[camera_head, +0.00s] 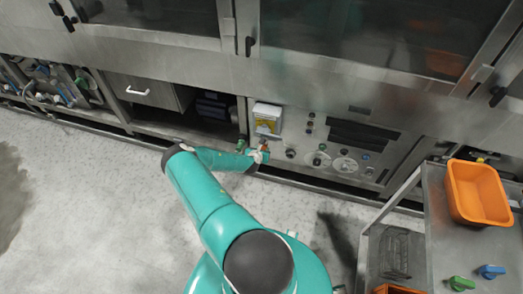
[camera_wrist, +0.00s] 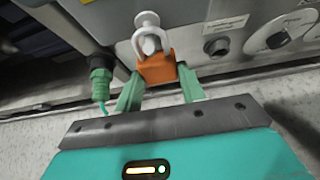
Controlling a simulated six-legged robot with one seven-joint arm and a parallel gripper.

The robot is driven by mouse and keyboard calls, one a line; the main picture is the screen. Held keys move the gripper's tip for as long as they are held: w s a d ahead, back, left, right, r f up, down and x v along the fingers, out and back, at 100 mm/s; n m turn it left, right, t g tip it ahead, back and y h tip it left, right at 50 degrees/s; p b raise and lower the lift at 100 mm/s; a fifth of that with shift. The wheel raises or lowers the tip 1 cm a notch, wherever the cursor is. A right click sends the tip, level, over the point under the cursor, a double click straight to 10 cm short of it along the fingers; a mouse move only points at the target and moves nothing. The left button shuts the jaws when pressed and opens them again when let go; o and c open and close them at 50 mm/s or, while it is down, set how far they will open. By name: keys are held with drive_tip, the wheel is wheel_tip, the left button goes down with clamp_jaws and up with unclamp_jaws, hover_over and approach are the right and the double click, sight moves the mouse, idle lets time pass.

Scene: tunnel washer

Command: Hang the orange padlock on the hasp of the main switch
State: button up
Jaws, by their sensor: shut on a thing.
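The orange padlock (camera_wrist: 157,69) is between the two green fingers of my gripper (camera_wrist: 158,76), which is shut on its body. Its pale shackle (camera_wrist: 168,42) points up, away from my gripper. A whitish rounded part (camera_wrist: 147,19) on the panel overlaps the shackle in the wrist view; I cannot tell whether the shackle passes through it or only lies in front of it. In the head view my gripper (camera_head: 262,154) is at the panel, just below a grey and yellow switch box (camera_head: 267,116). The padlock is too small there to make out clearly.
A green connector (camera_wrist: 101,70) with a cable is close left of my gripper. Knobs (camera_wrist: 216,46) and a round dial (camera_wrist: 276,36) are on the panel to the right. A metal cart with an orange bin (camera_head: 478,192) stands at right. The floor at left is clear.

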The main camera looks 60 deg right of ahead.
drive_tip(key=o, duration=1.1)
drive_tip(key=v, duration=1.4)
drive_tip(key=shift+f, duration=0.1)
drive_tip(key=shift+w, duration=0.1)
